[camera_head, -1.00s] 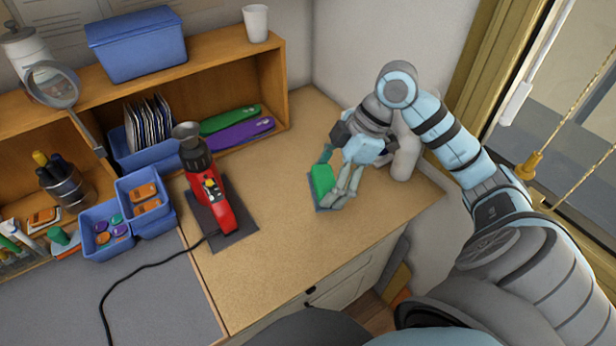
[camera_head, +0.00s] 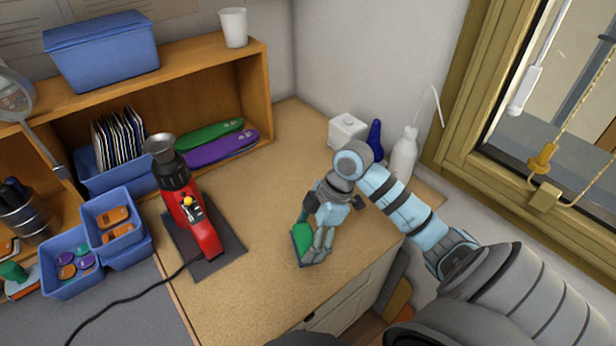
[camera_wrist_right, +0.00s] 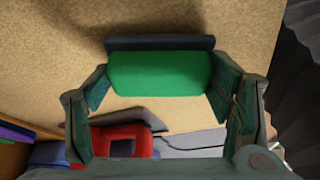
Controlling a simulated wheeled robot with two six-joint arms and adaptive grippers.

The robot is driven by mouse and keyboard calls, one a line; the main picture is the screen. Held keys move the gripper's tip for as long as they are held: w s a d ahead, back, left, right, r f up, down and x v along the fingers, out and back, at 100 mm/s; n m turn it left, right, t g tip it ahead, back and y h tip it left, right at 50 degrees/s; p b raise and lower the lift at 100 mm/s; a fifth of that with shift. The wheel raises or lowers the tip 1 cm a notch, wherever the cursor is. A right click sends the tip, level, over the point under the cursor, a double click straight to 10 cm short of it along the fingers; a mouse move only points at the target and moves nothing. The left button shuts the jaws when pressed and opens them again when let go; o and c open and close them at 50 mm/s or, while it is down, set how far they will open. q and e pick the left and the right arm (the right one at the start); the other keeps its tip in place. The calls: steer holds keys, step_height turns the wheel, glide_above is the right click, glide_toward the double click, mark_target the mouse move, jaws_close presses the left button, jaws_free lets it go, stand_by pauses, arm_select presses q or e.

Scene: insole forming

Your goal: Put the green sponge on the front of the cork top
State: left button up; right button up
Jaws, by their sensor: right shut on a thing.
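The green sponge (camera_head: 302,237), with a dark flat backing, is between the fingers of my right gripper (camera_head: 318,248), near the front edge of the cork top (camera_head: 262,262). In the right wrist view the sponge (camera_wrist_right: 160,75) shows between both fingers (camera_wrist_right: 160,100), its dark backing facing away. The gripper is shut on it. A soft shadow lies on the cork beside the sponge; I cannot tell whether the backing touches the surface. My left gripper is not in view.
A red heat tool (camera_head: 190,210) stands on a dark mat (camera_head: 228,247) to the left, its black cable running left. A white box (camera_head: 346,131), a blue bottle (camera_head: 375,138) and a white bottle (camera_head: 404,155) stand behind my right arm. Cork between mat and sponge is clear.

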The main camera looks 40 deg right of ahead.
steer(key=shift+s+f, duration=0.15)
steer(key=shift+f, duration=0.4)
steer(key=shift+s+r, duration=0.15)
steer(key=o, duration=1.4)
steer(key=shift+o, duration=0.2)
steer(key=p+v, duration=0.1)
steer(key=v, duration=1.1)
